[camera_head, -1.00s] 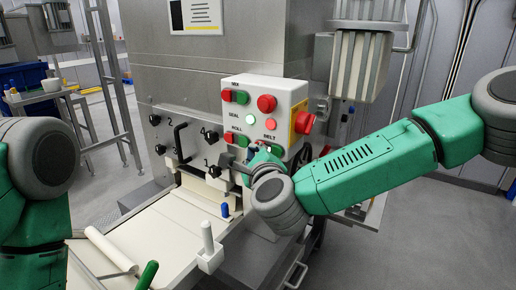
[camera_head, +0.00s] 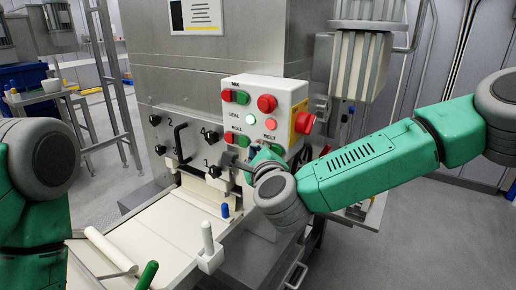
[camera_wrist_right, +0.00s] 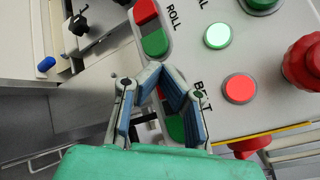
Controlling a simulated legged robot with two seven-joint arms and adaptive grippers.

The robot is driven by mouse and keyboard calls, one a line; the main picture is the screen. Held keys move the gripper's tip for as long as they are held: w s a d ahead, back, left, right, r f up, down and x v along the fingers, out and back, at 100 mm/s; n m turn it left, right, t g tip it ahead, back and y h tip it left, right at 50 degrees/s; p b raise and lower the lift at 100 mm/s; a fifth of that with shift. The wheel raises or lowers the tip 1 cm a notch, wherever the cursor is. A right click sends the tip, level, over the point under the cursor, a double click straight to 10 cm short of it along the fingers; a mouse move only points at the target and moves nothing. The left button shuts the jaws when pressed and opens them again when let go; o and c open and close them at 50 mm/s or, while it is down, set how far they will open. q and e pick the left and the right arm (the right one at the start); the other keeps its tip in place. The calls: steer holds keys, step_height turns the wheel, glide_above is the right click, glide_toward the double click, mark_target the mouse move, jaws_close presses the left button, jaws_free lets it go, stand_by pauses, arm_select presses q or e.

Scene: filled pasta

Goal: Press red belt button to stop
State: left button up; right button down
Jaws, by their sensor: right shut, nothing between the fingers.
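The control box (camera_head: 296,93) is white, with ROLL and BELT labels low on its front. In the right wrist view, the red belt button (camera_wrist_right: 161,94) shows only as a sliver between my fingers, with the green belt button (camera_wrist_right: 175,128) below it, partly covered. My right gripper (camera_head: 258,154) is at the lower edge of the box. In the right wrist view its blue-padded fingers (camera_wrist_right: 158,69) meet at the tips, shut and empty, in front of the belt buttons. I cannot tell whether they touch the red one. My left gripper is out of view.
The red and green roll buttons (camera_wrist_right: 150,28) sit close by. A lit green lamp (camera_wrist_right: 217,36), a lit red lamp (camera_wrist_right: 240,88) and a large red knob (camera_head: 304,122) are also on the box. The pale conveyor (camera_head: 165,229) runs below, with a white roller (camera_head: 108,250).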

steer(key=shift+s+a, duration=0.45)
steer(key=shift+s, duration=0.2)
steer(key=s+a, duration=0.1)
steer(key=s, duration=0.1)
steer(key=s+a, duration=0.2)
stand_by(0.4)
